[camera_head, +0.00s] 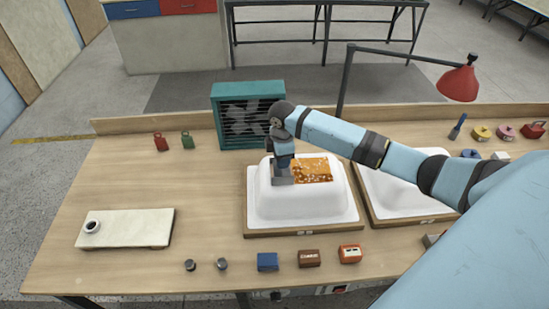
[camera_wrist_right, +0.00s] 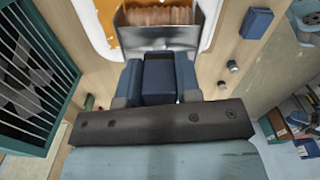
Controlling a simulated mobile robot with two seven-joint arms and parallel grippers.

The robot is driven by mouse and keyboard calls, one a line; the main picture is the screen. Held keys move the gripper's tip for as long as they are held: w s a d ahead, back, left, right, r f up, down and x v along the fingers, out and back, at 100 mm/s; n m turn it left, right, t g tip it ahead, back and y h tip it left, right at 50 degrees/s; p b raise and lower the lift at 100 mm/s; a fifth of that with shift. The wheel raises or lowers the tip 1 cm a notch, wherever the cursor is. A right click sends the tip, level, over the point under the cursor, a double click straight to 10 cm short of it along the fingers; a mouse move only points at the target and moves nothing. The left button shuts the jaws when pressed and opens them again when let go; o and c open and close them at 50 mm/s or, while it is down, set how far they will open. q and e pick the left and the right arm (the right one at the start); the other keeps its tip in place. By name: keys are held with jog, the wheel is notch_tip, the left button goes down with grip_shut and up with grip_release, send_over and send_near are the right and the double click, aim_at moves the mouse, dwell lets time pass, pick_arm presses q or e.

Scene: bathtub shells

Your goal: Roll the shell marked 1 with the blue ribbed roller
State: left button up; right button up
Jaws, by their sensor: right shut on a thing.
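A white upturned tub shell (camera_head: 300,204) sits on a wooden-edged base near the table's middle, with an orange, white-flecked patch (camera_head: 313,169) on its top. A second white shell (camera_head: 393,196) is to its right, partly behind my right arm. Marks on the base fronts are too small to read. My right gripper (camera_head: 282,158) is shut on the blue handle (camera_wrist_right: 158,78) of a roller with a metal frame and a pinkish ribbed drum (camera_wrist_right: 158,15). The roller is at the left end of the patch; I cannot tell whether it touches. My left gripper is out of view.
A teal fan box (camera_head: 246,112) stands behind the shell and a red lamp (camera_head: 458,83) at the back right. A pale board with a cup (camera_head: 125,228) lies at the left. Several small blocks, including a blue one (camera_head: 267,262), line the front edge.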

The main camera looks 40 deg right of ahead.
jog(key=shift+s+d, duration=1.55)
jog(key=shift+d, duration=0.9)
jog(key=shift+s+d, duration=1.55)
jog(key=shift+d, duration=0.95)
jog(key=shift+s+d, duration=1.55)
jog(key=shift+d, duration=0.9)
jog(key=shift+w+a, duration=0.75)
jog(key=shift+a, duration=0.4)
jog(key=shift+w+a, duration=0.75)
jog(key=shift+a, duration=0.4)
jog(key=shift+w+a, duration=0.75)
jog(key=shift+a, duration=0.4)
jog(key=shift+w+a, duration=1.1)
jog(key=shift+a, duration=0.7)
jog(key=shift+w+a, duration=1.05)
jog(key=shift+a, duration=0.8)
jog(key=shift+w+a, duration=1.1)
jog(key=shift+a, duration=0.7)
jog(key=shift+w+d, duration=0.55)
jog(key=shift+w, duration=0.2)
jog(key=shift+w+d, duration=0.5)
jog(key=shift+w, duration=0.25)
